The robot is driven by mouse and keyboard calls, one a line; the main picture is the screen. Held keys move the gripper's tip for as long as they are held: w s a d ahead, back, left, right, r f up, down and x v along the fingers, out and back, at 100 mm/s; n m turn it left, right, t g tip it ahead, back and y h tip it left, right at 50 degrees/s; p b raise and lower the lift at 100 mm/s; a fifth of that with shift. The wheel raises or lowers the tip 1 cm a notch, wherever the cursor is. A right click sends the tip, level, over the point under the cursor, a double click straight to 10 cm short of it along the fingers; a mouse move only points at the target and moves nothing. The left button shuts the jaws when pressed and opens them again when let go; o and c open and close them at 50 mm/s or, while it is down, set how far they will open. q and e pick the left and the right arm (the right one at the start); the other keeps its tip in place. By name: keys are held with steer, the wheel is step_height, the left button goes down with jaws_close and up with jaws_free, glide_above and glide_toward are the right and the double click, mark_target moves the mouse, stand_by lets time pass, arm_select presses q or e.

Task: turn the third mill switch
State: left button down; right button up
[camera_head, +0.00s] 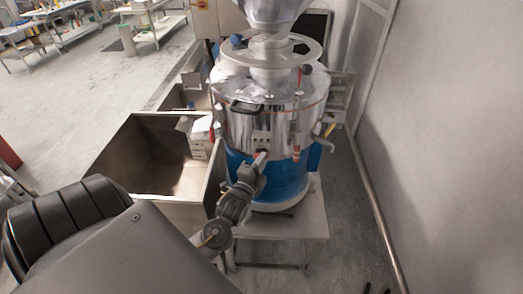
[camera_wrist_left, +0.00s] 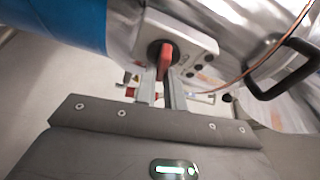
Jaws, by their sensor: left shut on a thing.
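The mill (camera_head: 268,130) is a steel and blue drum with a funnel on top, standing on a low metal table. Its switch panel (camera_wrist_left: 195,45) is a pale plate on the drum's side. A red switch knob (camera_wrist_left: 166,55) sits on a black base on that panel. My left gripper (camera_head: 262,157) reaches up to the front of the mill at the panel. In the left wrist view its two fingers (camera_wrist_left: 163,80) are closed around the red knob. The knob's lower part is hidden between the fingers. My right gripper is not in view.
A black handle (camera_wrist_left: 287,75) sticks out from the drum near the panel. An open steel bin (camera_head: 120,150) stands left of the mill. A wall (camera_head: 440,130) with a pipe along its foot bounds the right side. Floor (camera_head: 350,240) is free between table and wall.

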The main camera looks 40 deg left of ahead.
arm_select(q)
steer(key=shift+m+g+p, duration=0.35)
steer(key=shift+m+g, duration=0.05)
steer(key=shift+m, duration=0.6)
steer(key=c, duration=1.5)
jaws_free()
steer(key=shift+b+v, duration=2)
steer(key=shift+v, duration=3.4)
